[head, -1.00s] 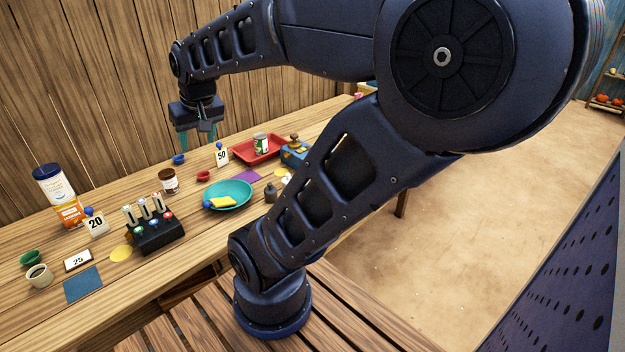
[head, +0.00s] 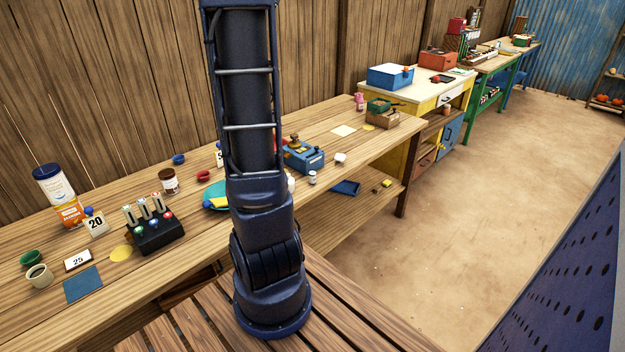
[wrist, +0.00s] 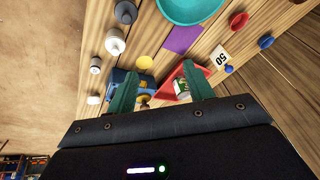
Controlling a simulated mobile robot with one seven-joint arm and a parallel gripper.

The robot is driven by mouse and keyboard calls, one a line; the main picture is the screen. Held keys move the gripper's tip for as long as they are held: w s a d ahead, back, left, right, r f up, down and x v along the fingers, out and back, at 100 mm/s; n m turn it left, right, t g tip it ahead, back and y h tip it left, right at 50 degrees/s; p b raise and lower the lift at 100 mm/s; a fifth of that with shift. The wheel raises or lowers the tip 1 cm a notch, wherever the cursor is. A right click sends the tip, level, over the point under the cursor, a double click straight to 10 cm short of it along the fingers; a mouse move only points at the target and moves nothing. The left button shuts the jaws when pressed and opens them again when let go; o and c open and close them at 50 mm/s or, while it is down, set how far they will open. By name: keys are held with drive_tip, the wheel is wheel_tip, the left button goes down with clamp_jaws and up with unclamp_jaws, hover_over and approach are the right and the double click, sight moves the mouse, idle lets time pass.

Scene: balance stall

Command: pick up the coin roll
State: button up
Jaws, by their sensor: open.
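A small white cylinder with a dark band (head: 312,177) stands near the front edge of the table, right of my arm in the head view. It may be the coin roll, but it is too small to be sure. It also shows at the left in the wrist view (wrist: 95,65), outside my fingers. My gripper (wrist: 160,88) is open and empty, its two teal fingers apart above the table. The blue box (wrist: 130,82) and the red tray with a can (wrist: 172,92) show beyond the fingers. My gripper is outside the head view.
A white cup (head: 340,158) and the blue box (head: 305,157) stand near the cylinder. A pale knobbed piece (wrist: 115,42) is beside it. My upright arm hides much of the teal bowl (head: 213,196). A black rack (head: 155,237) stands at the left.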

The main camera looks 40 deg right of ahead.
drive_tip(key=s+d+f+m+g+h, duration=0.1)
drive_tip(key=s+d+f+m, duration=0.1)
drive_tip(key=d+f, duration=0.55)
drive_tip(key=m+g+h, duration=0.1)
drive_tip(key=m+h, duration=0.1)
drive_tip(key=m, duration=0.1)
approach(312, 173)
drive_tip(key=shift+x, duration=5.55)
clamp_jaws()
drive_tip(key=shift+r, duration=0.1)
